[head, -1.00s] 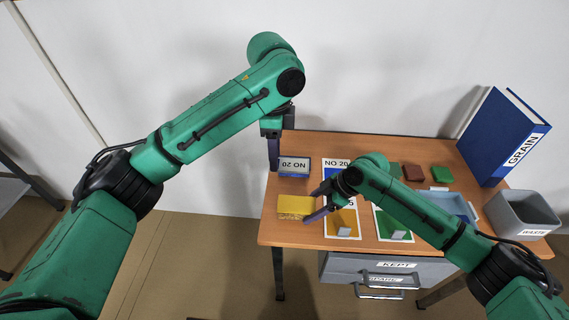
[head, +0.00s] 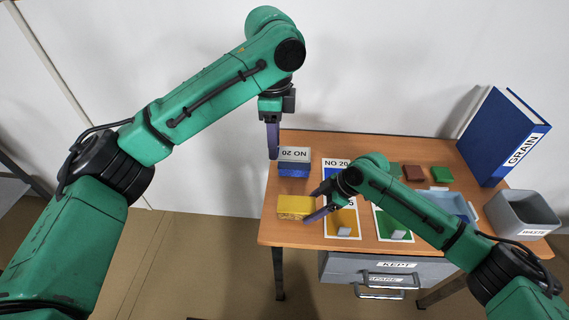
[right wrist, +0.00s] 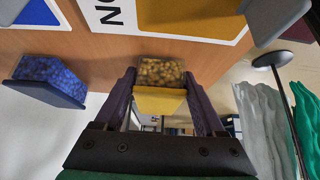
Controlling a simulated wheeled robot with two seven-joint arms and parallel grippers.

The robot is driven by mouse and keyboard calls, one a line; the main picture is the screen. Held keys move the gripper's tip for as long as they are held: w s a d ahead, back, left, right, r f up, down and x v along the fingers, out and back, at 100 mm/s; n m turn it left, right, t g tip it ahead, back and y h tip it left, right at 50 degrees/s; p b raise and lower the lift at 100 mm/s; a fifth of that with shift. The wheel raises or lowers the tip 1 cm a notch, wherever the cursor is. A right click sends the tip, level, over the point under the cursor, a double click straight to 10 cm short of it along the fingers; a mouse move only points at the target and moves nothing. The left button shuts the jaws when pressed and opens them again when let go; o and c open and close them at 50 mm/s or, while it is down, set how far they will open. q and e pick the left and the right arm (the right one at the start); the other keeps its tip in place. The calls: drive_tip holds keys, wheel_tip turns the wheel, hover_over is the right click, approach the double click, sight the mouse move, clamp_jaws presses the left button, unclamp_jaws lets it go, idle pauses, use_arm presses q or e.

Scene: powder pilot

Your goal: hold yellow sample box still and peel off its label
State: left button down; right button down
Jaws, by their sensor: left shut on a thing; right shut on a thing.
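The yellow sample box (head: 295,208) stands at the table's left front, its plain yellow lid on top and grainy filling below. My right gripper (head: 309,207) is shut on it from the right. In the right wrist view the fingers lie on both sides of the box (right wrist: 160,101). A white label (head: 294,154) reading NO 20, upside down, shows just behind and above the blue box (head: 293,171). My left gripper (head: 273,156) is shut at the label's left edge. The fingertip contact is too small to see clearly. No label shows on the yellow lid.
Cards with yellow (head: 343,222) and green (head: 393,223) panels lie right of the yellow box. A blue tray (head: 473,213), a grey waste bin (head: 523,213) and a blue GRAIN binder (head: 497,135) stand at the right. A KEPT drawer (head: 340,269) is below the tabletop.

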unclamp_jaws()
drive_tip(key=shift+v, duration=3.8)
drive_tip(key=v, duration=1.2)
